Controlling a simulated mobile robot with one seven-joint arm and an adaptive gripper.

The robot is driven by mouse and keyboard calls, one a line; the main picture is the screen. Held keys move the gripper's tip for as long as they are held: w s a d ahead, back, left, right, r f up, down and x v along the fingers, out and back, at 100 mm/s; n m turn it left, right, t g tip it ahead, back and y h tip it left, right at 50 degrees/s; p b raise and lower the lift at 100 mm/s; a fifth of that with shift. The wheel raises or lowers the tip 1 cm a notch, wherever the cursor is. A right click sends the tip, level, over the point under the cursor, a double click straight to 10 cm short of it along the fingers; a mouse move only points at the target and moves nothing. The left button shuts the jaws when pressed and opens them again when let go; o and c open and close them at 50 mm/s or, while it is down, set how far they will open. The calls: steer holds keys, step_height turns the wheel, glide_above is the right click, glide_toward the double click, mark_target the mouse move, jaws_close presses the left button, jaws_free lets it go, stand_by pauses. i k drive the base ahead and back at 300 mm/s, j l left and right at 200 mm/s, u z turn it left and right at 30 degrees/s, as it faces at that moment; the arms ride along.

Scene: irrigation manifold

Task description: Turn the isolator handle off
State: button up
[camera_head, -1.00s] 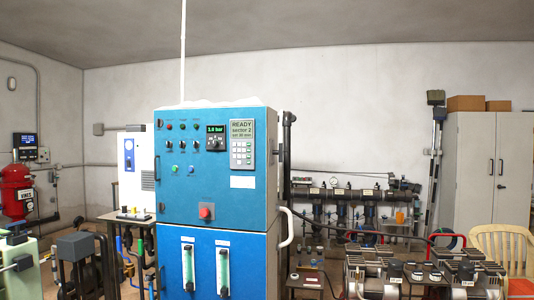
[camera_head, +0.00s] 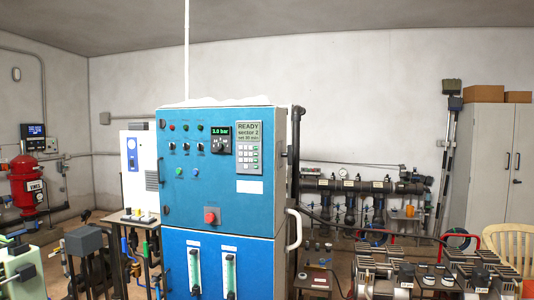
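A blue control cabinet (camera_head: 205,262) stands in the middle of the view. Its upper door carries small indicator lamps, black selector switches (camera_head: 185,146), a pressure display (camera_head: 219,134) reading about 3.0 bar, a keypad panel (camera_head: 249,157) and a red push button (camera_head: 211,215). A white curved bar (camera_head: 296,229) sticks out from its right side. No part is clearly labelled as the isolator handle, and I cannot tell which one it is or how it is turned. My gripper is not in view.
A manifold of dark pipes (camera_head: 350,187) runs along the back wall. Pump units (camera_head: 375,281) crowd the lower right, near a beige chair (camera_head: 508,240). A grey locker (camera_head: 493,165) stands at the far right. A red vessel (camera_head: 27,185) and a white box (camera_head: 133,160) are at left.

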mark_target(289, 155)
steer(key=i+l+u, duration=0.1)
steer(key=i, duration=0.45)
steer(key=i+l+u, duration=0.15)
steer(key=i, duration=0.4)
